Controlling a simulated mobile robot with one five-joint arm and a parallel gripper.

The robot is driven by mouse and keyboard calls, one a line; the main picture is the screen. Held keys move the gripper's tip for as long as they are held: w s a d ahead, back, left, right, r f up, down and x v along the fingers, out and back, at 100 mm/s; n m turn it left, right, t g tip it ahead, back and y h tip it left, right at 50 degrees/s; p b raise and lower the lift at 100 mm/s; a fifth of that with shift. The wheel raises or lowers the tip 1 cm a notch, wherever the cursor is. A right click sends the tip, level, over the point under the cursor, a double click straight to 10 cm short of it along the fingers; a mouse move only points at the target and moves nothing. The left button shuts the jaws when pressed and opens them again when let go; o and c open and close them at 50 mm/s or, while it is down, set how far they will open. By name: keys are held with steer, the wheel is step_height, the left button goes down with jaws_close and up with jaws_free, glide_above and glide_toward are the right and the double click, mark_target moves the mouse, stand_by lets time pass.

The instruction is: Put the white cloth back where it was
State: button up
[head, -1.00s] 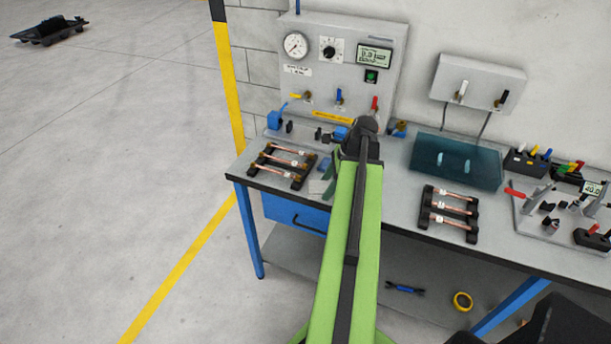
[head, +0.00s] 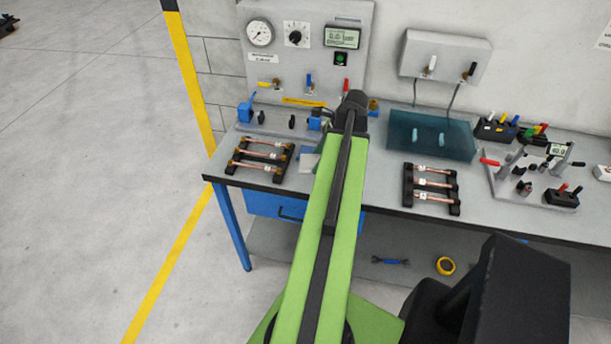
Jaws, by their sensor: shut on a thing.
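A small pale patch, likely the white cloth (head: 310,162), shows just left of my green arm, over the front part of the workbench (head: 385,180). My arm covers its right side. My arm reaches forward over the bench, and its dark far end stands in front of the wall panel's foot. My gripper's jaws are hidden behind the arm, so I cannot see whether they touch the cloth. I cannot tell whether the cloth lies on the bench or hangs above it.
A black rack with copper tubes (head: 261,158) stands left of the cloth. A second tube rack (head: 432,189) stands right of my arm. Valve fixtures (head: 535,180) fill the right end. The gauge panel (head: 303,50) rises at the back.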

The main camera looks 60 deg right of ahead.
steer(key=s+d+r+m+p, duration=0.15)
steer(key=s+d, duration=0.25)
steer(key=s, duration=0.4)
steer(key=b, duration=0.8)
glide_toward(305, 177)
steer(key=shift+w+a+f+m+h, duration=0.3)
steer(key=shift+w+a+f, duration=0.35)
steer(key=shift+f, duration=0.25)
steer(key=shift+w+t+p, duration=0.25)
steer(key=shift+t+p, duration=0.05)
step_height(305, 177, down, 4)
steer(key=b, duration=0.4)
steer(key=shift+f, duration=0.2)
steer(key=shift+r, duration=0.25)
steer(key=shift+f, duration=0.2)
steer(key=o, duration=1.2)
steer(key=shift+r, duration=0.1)
